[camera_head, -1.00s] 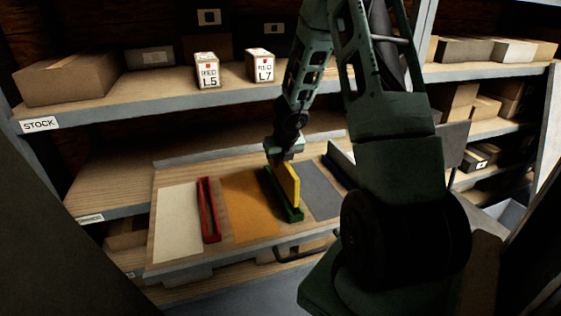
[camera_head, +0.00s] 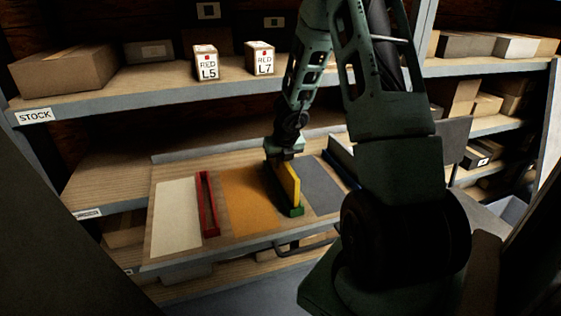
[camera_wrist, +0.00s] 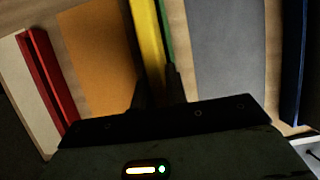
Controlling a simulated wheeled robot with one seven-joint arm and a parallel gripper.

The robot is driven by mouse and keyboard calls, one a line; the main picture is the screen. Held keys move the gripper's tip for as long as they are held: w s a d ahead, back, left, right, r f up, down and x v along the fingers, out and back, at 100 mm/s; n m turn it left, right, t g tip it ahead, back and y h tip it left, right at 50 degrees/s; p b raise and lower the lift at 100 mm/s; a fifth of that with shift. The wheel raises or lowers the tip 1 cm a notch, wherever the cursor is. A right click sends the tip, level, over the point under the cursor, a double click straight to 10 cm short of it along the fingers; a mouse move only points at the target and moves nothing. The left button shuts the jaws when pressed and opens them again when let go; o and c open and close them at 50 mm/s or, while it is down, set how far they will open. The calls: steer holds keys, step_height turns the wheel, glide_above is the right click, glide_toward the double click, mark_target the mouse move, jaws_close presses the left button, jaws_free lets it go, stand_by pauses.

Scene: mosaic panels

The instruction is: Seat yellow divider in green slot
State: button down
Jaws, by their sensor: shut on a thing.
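The yellow divider (camera_head: 289,184) is a thin upright plate at the green slot (camera_head: 296,211), a long narrow green holder on the wooden board. Its lower edge is hidden by the green wall, so I cannot tell how deep it sits. My gripper (camera_head: 282,158) is at the divider's far end, shut on it. In the wrist view the yellow divider (camera_wrist: 147,35) runs up from between my dark fingers (camera_wrist: 157,92), lined up with the green slot (camera_wrist: 166,32), whose strip shows along its right side.
A red slot (camera_head: 207,205) stands left of an orange panel (camera_head: 248,200), with a pale panel (camera_head: 178,215) further left. A grey panel (camera_head: 321,186) and a blue slot (camera_wrist: 292,70) lie to the right. A shelf with boxes (camera_head: 62,70) overhangs behind.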

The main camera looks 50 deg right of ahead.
steer(key=shift+f+b, duration=1.15)
steer(key=shift+f, duration=0.1)
steer(key=c, duration=1.3)
jaws_free()
steer(key=shift+p+v, duration=5.8)
steer(key=shift+v, duration=2.95)
steer(key=shift+w, duration=0.1)
